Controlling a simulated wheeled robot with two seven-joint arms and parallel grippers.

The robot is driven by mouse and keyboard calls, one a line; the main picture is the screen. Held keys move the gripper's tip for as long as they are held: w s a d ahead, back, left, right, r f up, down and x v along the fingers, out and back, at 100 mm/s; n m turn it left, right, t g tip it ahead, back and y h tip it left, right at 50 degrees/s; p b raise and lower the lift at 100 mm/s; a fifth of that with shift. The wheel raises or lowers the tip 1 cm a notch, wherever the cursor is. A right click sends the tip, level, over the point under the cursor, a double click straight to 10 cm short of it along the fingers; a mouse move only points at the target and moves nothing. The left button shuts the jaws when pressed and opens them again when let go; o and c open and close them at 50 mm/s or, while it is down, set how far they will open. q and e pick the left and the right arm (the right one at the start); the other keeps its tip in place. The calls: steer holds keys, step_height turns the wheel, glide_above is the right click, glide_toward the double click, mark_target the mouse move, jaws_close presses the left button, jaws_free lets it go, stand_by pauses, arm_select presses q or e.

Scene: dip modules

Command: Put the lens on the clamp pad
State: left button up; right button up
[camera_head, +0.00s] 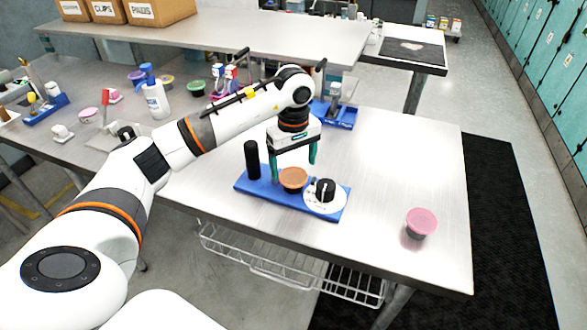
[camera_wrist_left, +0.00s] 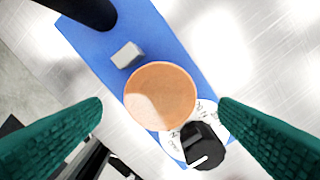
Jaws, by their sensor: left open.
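A blue base (camera_head: 262,190) lies on the steel table. On it are a black upright post (camera_head: 252,160), a round orange-topped piece (camera_head: 293,179) and a black knob (camera_head: 325,189) on a white dial. The orange piece (camera_wrist_left: 160,96) looks smooth with a paler patch in the left wrist view; a small grey block (camera_wrist_left: 127,55) sits beside it. I cannot tell for sure which piece is the lens or the clamp pad. My left gripper (camera_head: 294,168) is open above the orange piece, its green fingers on either side, holding nothing. My right gripper is not in view.
A pink-topped cup (camera_head: 421,222) stands near the table's right side, with clear steel around it. A blue holder (camera_head: 343,118) with a grey part stands behind the gripper. A white bottle (camera_head: 156,100) and other small items crowd the left bench.

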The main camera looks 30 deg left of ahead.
mark_target(293, 176)
arm_select(q)
step_height(293, 176, up, 10)
steer(key=b, duration=0.1)
steer(key=shift+f, duration=0.1)
stand_by(0.4)
steer(key=shift+f, duration=0.1)
